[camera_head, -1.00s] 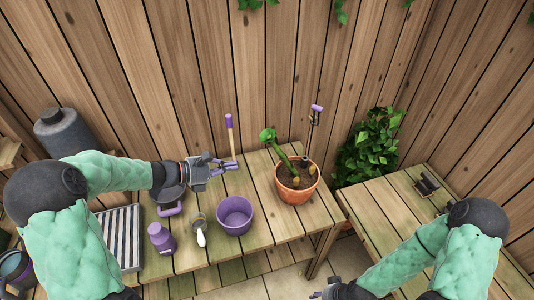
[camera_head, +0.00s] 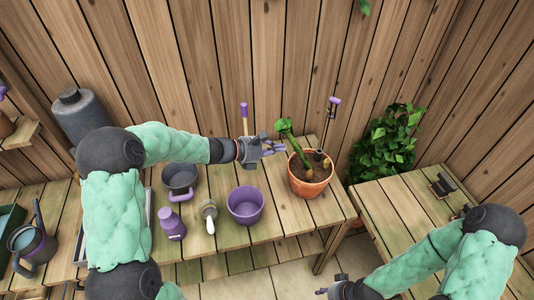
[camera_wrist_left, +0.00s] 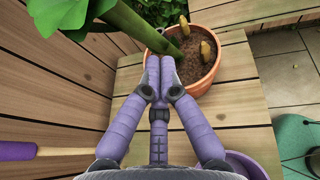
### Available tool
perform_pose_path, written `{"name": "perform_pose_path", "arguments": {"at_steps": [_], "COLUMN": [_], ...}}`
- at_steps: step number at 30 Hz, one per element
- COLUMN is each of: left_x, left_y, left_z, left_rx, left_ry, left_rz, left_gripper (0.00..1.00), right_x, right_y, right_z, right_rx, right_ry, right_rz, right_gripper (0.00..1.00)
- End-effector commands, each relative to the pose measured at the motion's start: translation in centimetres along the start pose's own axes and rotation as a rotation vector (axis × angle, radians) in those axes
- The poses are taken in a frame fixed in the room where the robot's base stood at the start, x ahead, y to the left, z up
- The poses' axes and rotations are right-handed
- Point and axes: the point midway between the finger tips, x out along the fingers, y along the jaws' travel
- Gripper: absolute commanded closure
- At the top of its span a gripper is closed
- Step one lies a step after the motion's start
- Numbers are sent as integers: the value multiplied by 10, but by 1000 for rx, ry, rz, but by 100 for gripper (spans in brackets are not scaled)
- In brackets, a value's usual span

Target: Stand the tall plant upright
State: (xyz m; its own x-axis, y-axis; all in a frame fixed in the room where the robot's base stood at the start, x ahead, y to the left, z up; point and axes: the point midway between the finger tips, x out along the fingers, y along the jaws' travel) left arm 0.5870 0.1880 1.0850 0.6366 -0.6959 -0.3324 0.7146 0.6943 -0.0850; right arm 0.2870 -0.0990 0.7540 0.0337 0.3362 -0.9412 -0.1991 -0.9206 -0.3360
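The tall plant (camera_head: 293,140) has a thick green stem that leans to the left out of the soil of a terracotta pot (camera_head: 311,188). The pot stands upright at the right end of the bench. In the left wrist view the stem (camera_wrist_left: 130,22) crosses the top, just beyond the fingertips, with the pot (camera_wrist_left: 213,73) behind. My right gripper (camera_head: 324,292) is at the bottom edge, mostly cut off.
A purple pot (camera_head: 245,205), a purple bottle (camera_head: 171,223), a trowel (camera_head: 209,216) and a dark pan (camera_head: 180,180) stand left of the plant. A purple-handled tool (camera_head: 244,118) leans at the wooden wall. A second bench (camera_head: 400,215) is at the right, mostly bare.

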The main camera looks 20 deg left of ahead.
Motion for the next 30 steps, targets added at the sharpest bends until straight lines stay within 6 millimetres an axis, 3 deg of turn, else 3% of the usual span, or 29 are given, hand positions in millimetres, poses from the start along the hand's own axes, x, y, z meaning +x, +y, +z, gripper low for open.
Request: {"name": "perform_pose_path", "arguments": {"at_steps": [18,30], "left_x": [8,14], "left_y": [0,-3], "left_z": [9,22], "left_rx": [0,8], "left_ry": [2,60], "left_rz": [0,8], "left_gripper": [100,100], "right_x": [-1,-24], "right_y": [0,-8], "right_z": [0,1], "right_rx": [0,0], "right_ry": [0,0], "right_rz": [0,0], "right_gripper": [60,60]}}
